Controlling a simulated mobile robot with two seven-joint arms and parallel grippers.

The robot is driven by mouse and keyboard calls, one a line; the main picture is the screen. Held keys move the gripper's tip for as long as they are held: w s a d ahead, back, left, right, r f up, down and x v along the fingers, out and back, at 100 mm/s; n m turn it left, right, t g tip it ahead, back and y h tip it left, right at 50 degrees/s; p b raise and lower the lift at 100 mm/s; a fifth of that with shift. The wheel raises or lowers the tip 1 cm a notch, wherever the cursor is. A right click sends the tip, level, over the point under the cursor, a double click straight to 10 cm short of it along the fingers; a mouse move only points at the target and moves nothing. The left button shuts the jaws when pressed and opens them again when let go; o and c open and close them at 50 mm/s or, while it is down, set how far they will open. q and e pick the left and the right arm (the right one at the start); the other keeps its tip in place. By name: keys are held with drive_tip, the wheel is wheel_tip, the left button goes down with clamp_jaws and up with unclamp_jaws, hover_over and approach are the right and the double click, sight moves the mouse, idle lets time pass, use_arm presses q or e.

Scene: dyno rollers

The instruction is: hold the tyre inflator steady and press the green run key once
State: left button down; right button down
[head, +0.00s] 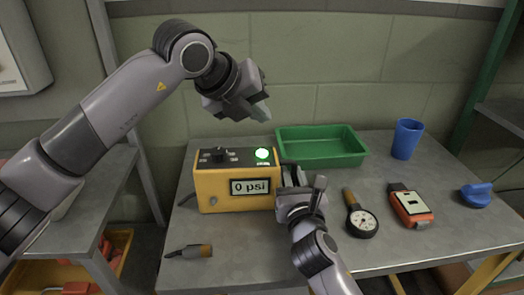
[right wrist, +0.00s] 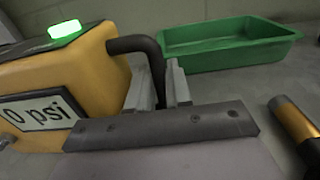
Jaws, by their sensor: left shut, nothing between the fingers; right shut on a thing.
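The tyre inflator (head: 225,190) is a yellow box with a dark top, standing on the left part of the bench. Its front display (head: 250,187) reads 0 psi. The green run key (head: 263,154) glows at the right of its top, and it also shows in the right wrist view (right wrist: 65,29). My right gripper (head: 288,174) is shut on the inflator's dark curved side handle (right wrist: 148,48). My left gripper (head: 262,112) is shut and empty, pointing down to the right, above the key and apart from it.
A green tray (head: 322,160) stands behind, right of the inflator. A round gauge (head: 362,221), an orange device (head: 410,206), a blue cup (head: 406,139) and a blue object (head: 475,195) are on the right. A dark-and-brown piece (head: 190,251) lies at front left.

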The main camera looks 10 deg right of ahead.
drive_tip(key=shift+r, duration=0.15)
drive_tip(key=c, duration=1)
unclamp_jaws()
drive_tip(key=shift+o, duration=0.2)
drive_tip(key=shift+s, duration=3.8)
